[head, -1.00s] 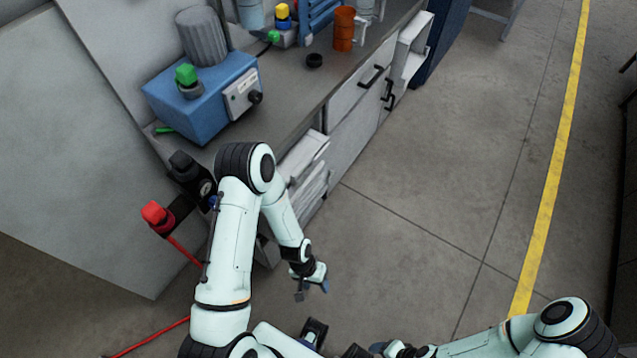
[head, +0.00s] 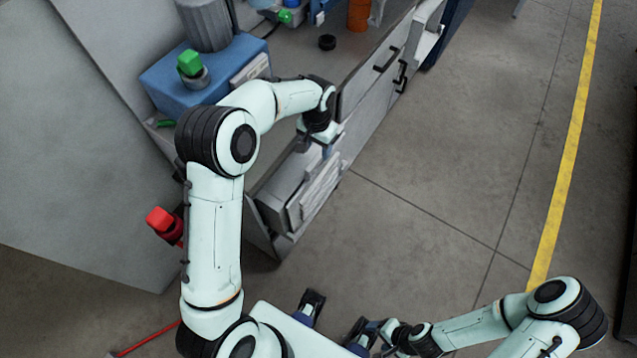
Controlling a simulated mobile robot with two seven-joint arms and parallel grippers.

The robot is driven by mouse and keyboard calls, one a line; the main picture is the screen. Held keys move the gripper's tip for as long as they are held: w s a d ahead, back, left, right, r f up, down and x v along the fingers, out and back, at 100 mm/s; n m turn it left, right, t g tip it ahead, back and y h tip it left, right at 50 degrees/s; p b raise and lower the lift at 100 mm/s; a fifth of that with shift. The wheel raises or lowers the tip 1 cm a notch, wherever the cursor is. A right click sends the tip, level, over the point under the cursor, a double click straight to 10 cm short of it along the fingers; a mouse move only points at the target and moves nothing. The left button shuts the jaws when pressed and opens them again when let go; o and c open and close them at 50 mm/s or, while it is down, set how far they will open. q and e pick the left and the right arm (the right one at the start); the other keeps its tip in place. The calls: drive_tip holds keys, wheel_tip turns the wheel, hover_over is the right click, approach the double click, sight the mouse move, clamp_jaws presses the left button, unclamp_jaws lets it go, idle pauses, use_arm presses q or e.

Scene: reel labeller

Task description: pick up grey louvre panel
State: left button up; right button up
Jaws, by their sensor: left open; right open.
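A grey louvre panel (head: 318,192) with slat-like ridges appears to be the light piece low at the bench front, in the open bay below the worktop. My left gripper (head: 326,150) is open just above its upper far end. The gripper's wrist hides part of that end, and I cannot tell whether they touch. My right gripper (head: 362,332) is open and empty at the bottom of the view, well away from the panel.
A blue machine (head: 163,85) with a green button stands on the worktop behind my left arm. A black round puck (head: 327,42) and an orange cylinder (head: 359,14) are further along. A red knob (head: 160,219) sticks out at the left. The floor (head: 440,160) at right is clear.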

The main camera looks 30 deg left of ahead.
sight(318, 158)
use_arm(q)
wheel_tip(318, 158, down, 2)
drive_tip(key=shift+w+f, duration=0.1)
drive_tip(key=shift+w, duration=0.05)
drive_tip(key=shift+f, duration=2.65)
clamp_jaws()
drive_tip(key=shift+r, duration=0.15)
